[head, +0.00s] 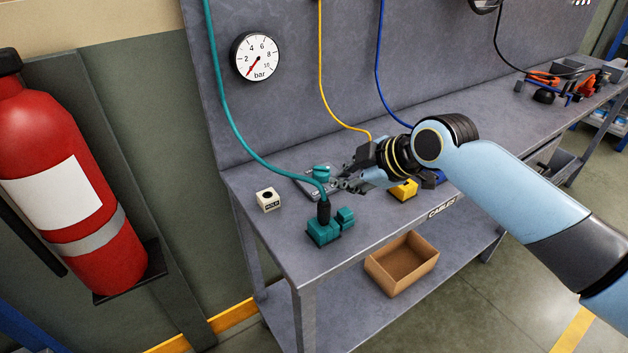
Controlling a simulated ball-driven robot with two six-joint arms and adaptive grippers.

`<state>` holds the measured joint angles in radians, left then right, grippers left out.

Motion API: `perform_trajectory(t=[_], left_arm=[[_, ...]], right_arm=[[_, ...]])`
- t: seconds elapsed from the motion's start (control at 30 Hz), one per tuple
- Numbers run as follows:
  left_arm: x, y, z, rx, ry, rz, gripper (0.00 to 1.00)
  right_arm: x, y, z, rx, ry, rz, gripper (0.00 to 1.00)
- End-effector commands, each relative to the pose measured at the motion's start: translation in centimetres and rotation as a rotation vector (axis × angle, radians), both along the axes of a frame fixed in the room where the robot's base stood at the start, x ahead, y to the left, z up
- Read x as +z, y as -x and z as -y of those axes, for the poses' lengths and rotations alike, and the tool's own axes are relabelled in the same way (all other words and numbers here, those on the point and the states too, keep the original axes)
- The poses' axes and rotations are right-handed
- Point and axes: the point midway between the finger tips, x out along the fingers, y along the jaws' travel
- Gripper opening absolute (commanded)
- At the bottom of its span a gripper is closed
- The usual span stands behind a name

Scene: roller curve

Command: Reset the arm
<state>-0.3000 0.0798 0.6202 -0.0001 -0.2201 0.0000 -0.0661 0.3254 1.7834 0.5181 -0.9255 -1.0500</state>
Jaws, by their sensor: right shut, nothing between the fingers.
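My right arm comes in from the right, over the workbench (285,248). My right gripper (342,184) is shut and empty. It points left, above or beside a dark flat plate (312,188) on the bench; I cannot tell whether it touches it. A teal connector block (322,232) with a teal cable plugged in stands at the bench's front left. A small teal piece (321,172) shows behind the plate. My left gripper is not in view.
A white block (268,200) sits left of the plate. A yellow block (404,190) lies under my right wrist, with a blue one beside it. Teal, yellow and blue cables hang down. A cardboard box (402,264) is on the lower shelf. A fire extinguisher (72,185) stands left.

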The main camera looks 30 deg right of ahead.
Motion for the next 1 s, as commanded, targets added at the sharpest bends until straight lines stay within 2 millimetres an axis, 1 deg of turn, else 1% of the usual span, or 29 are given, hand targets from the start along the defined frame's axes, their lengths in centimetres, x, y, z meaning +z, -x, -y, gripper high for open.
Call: perform_trajectory(t=[0.17, 0.27, 0.37, 0.4, 0.47, 0.5, 0.6, 0.8, 0.97, 1.0], left_arm=[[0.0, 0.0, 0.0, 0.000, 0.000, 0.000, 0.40], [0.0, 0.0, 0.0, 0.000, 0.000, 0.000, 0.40], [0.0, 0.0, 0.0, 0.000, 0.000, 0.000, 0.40], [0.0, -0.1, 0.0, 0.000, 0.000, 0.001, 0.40], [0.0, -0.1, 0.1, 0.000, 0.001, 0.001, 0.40], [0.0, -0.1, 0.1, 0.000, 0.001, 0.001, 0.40], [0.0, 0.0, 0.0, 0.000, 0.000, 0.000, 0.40], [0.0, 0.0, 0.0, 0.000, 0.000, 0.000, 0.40], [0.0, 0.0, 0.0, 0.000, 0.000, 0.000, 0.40], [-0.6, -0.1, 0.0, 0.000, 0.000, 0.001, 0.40]], right_arm=[[-0.1, 0.2, -0.1, -0.002, -0.002, -0.004, 0.00], [-0.5, 2.1, -0.9, -0.035, -0.027, -0.049, 0.00], [-1.0, 6.1, -2.3, -0.124, -0.076, -0.146, 0.00], [-1.0, 7.9, -2.8, -0.174, -0.096, -0.188, 0.00], [-0.9, 10.6, -3.2, -0.255, -0.123, -0.247, 0.00], [-0.8, 12.3, -3.4, -0.312, -0.139, -0.281, 0.00], [-0.2, 15.9, -3.6, -0.448, -0.172, -0.349, 0.00], [1.5, 22.1, -3.2, -0.711, -0.221, -0.440, 0.00], [3.3, 26.4, -2.6, -0.917, -0.252, -0.485, 0.00], [1.4, 25.8, -2.5, -0.914, -0.248, -0.489, 0.00]])
